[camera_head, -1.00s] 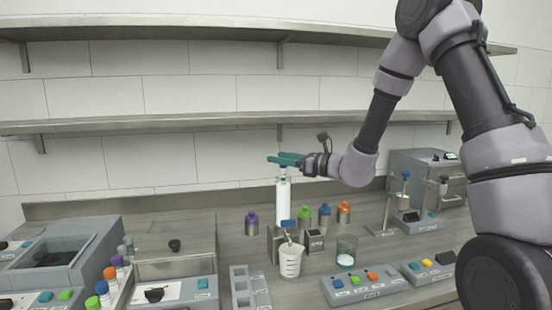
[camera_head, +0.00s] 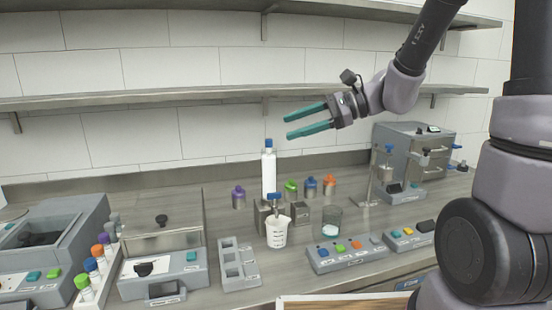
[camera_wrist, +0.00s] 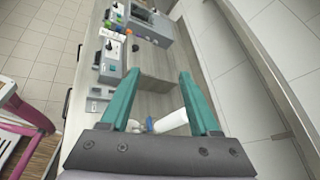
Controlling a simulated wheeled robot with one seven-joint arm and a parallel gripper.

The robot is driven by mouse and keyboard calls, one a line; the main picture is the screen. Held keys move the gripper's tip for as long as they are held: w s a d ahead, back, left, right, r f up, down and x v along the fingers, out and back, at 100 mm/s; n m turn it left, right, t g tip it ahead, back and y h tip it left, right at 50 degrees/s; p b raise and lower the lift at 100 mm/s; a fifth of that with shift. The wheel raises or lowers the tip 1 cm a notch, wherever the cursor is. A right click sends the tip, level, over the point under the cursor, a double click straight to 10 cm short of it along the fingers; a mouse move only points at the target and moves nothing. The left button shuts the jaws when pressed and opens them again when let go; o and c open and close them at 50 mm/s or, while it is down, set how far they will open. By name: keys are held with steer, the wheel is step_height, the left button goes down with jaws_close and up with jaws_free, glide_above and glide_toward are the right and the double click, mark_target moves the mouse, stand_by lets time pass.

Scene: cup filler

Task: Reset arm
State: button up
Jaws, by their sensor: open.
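My gripper (camera_head: 307,119) has two teal fingers and is open and empty. In the head view it is raised in the air above the counter, up and right of a tall white bottle with a blue cap (camera_head: 268,172). Its fingers point left. In the wrist view the two fingers (camera_wrist: 160,100) stand apart, with the white bottle (camera_wrist: 172,121) showing beyond and between them. My arm reaches in from the upper right of the head view.
Below are a white measuring cup (camera_head: 277,232), a glass beaker (camera_head: 331,223), a button panel (camera_head: 346,256) and a grey rack (camera_head: 238,262). Several small capped bottles stand behind. A grey machine (camera_head: 408,150) is at right. Shelves (camera_head: 200,99) run along the wall behind my gripper.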

steer(key=s+d+r+n+t+h, duration=0.3)
steer(key=s+d+n+h, duration=0.1)
steer(key=d, duration=0.6)
steer(key=s+d+r+n+t+h, duration=0.2)
steer(key=s+d+n+h, duration=0.3)
steer(key=d, duration=0.4)
steer(key=s+r+h, duration=0.1)
steer(key=h, duration=0.1)
steer(key=shift+d+r+t+h, duration=0.2)
steer(key=shift+d+t+h, duration=0.2)
